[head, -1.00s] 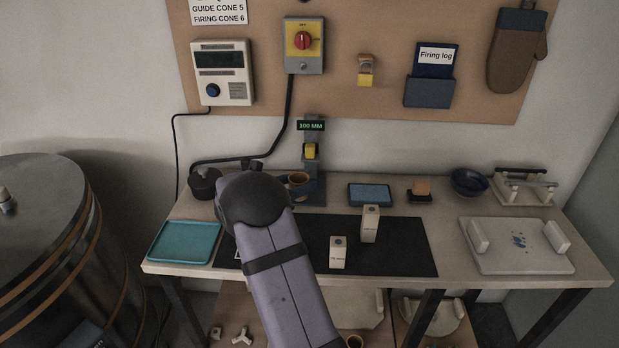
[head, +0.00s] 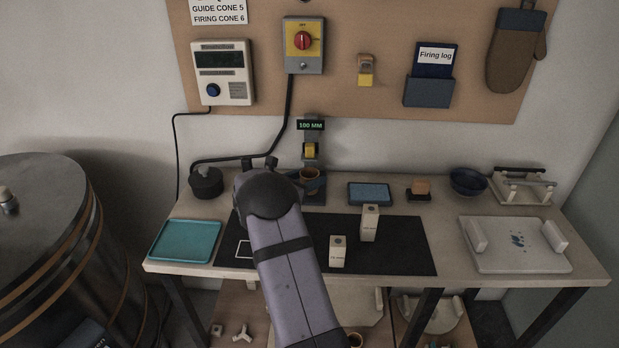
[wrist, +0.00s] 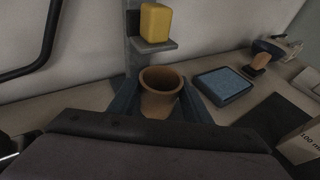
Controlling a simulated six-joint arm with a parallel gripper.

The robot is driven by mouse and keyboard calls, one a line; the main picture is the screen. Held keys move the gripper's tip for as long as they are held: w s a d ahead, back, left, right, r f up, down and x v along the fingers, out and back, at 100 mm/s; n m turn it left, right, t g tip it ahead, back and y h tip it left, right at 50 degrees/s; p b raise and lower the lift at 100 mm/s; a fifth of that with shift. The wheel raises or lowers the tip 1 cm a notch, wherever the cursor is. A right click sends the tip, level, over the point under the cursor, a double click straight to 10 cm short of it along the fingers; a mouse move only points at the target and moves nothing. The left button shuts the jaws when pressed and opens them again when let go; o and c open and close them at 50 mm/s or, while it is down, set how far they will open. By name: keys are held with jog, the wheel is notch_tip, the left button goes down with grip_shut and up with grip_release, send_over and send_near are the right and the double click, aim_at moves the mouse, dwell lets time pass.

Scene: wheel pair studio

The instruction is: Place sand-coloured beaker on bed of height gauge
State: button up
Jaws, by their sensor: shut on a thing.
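The sand-coloured beaker (wrist: 160,92) is upright between the two blue fingers of my gripper (wrist: 158,100) in the wrist view. My gripper is shut on it. In the head view the beaker (head: 310,179) shows in front of the height gauge's column, over or on the gauge bed (head: 312,200). The height gauge's display (head: 310,125) reads 100 MM. Its yellow block (wrist: 156,22) on a grey arm stands above and behind the beaker. The beaker's base is hidden by my gripper, so I cannot tell whether it touches the bed.
A blue sponge tray (head: 369,194) lies right of the gauge. Two pale blocks (head: 370,223) stand on the black mat (head: 400,255). A dark pot (head: 206,182) and a teal tray (head: 185,241) are at the left. A blue bowl (head: 468,181) is at the back right.

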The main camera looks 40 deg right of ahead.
jog(key=shift+f, duration=0.15)
jog(key=o, duration=1.1)
jog(key=shift+o, duration=0.2)
jog(key=shift+r, duration=0.25)
jog(key=shift+a, duration=0.45)
jog(key=b+v, duration=0.1)
jog(key=v, duration=1)
jog(key=shift+s, duration=0.15)
